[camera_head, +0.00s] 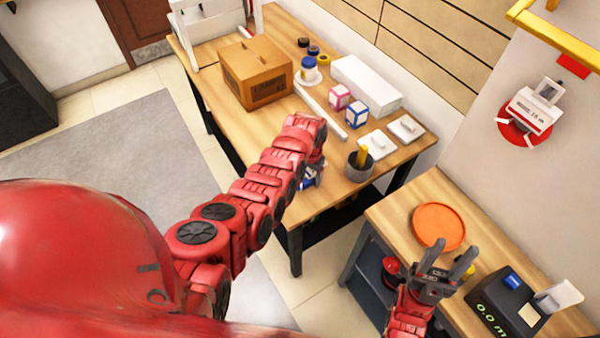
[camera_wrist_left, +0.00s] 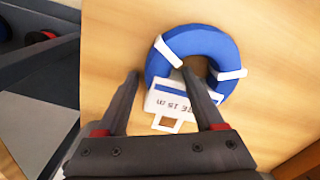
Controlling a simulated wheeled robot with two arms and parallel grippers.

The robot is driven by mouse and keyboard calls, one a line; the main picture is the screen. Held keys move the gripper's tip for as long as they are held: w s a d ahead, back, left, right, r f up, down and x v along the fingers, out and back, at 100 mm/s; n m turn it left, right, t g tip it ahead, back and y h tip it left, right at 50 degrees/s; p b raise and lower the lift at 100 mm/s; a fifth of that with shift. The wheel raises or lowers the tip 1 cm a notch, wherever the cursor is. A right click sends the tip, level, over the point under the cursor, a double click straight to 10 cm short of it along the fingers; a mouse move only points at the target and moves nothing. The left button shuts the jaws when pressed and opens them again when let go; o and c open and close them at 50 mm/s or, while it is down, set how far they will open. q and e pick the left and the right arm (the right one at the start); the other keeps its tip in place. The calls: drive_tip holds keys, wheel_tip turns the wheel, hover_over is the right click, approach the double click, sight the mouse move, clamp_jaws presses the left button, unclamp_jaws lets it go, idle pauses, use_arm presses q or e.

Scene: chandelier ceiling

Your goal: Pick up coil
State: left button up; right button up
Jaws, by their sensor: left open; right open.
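A blue ring-shaped coil (camera_wrist_left: 222,47) with white straps and a white tag reading "15 m" shows against a wooden surface in the left wrist view. My left gripper (camera_wrist_left: 160,74) is open there. One fingertip is left of the ring and the other overlaps the tag near the ring's hole; I cannot tell if they touch. In the head view a bit of blue and white (camera_head: 309,180) shows beside my left gripper (camera_head: 318,150), mostly hidden by my arm. My right gripper (camera_head: 447,262) is open and empty, fingers up, near an orange plate (camera_head: 438,227).
The long table (camera_head: 225,118) carries a cardboard box (camera_head: 256,75), small pink and blue boxes, a grey cup (camera_head: 359,165) and white pads. A red coil (camera_head: 512,130) with a white tag hangs on the wall. A black scale-like device (camera_head: 497,308) stands on the right table.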

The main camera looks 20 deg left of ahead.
use_arm(q)
drive_tip(key=shift+c, duration=0.3)
clamp_jaws()
